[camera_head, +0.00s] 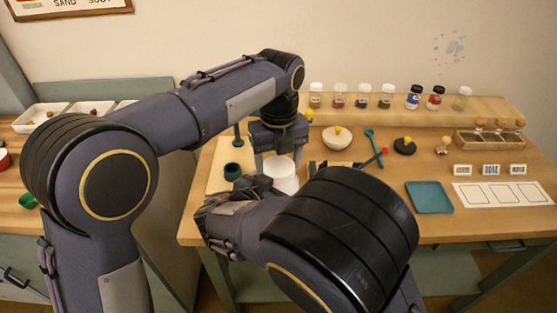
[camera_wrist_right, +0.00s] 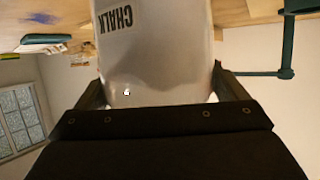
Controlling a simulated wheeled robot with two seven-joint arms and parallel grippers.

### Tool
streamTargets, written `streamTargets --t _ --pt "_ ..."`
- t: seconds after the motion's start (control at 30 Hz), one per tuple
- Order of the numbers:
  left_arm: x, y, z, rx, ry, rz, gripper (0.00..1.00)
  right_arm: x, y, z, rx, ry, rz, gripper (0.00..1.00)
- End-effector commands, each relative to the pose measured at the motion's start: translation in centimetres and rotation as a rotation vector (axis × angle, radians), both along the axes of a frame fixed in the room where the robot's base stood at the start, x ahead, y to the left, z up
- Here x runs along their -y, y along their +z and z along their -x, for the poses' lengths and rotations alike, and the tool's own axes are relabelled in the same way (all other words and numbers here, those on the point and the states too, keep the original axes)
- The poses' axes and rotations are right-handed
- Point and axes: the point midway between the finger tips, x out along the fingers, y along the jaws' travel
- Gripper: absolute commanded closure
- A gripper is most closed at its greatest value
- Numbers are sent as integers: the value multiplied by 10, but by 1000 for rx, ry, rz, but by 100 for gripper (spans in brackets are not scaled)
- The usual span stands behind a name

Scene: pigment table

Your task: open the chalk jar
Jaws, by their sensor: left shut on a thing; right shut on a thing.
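The chalk jar (camera_head: 280,178) is white and stands near the table's front left part. In the right wrist view the jar (camera_wrist_right: 160,60) fills the space between the fingers, and its CHALK label appears upside down. My right gripper (camera_wrist_right: 160,88) is shut on the jar's body. In the head view that grip is mostly hidden by my right arm. My left gripper (camera_head: 279,155) points down from above and is shut at the top of the jar, on what seems to be its lid. Whether the lid is apart from the body cannot be told.
A teal tray (camera_head: 429,197) is further right. Several small jars line the back shelf (camera_head: 450,117).

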Motion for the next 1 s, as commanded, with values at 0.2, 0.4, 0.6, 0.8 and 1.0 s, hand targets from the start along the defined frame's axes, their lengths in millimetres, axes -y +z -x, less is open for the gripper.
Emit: streamTargets --t 0.2,0.4,0.6,0.8,1.0 --pt "0 0 0 2 -2 2 34 0 -1 0 -2 1 1 72" --pt "0 0 0 0 -3 0 13 0 -1 0 -3 1 0 72" --pt "-1 1 0 -1 -2 -2 13 0 -1 0 -2 -1 0 72" --pt "-1 23 -1 2 -2 0 13 0 -1 0 -2 -1 1 72" --pt "0 43 0 0 -3 0 13 0 -1 0 -2 -1 1 72"
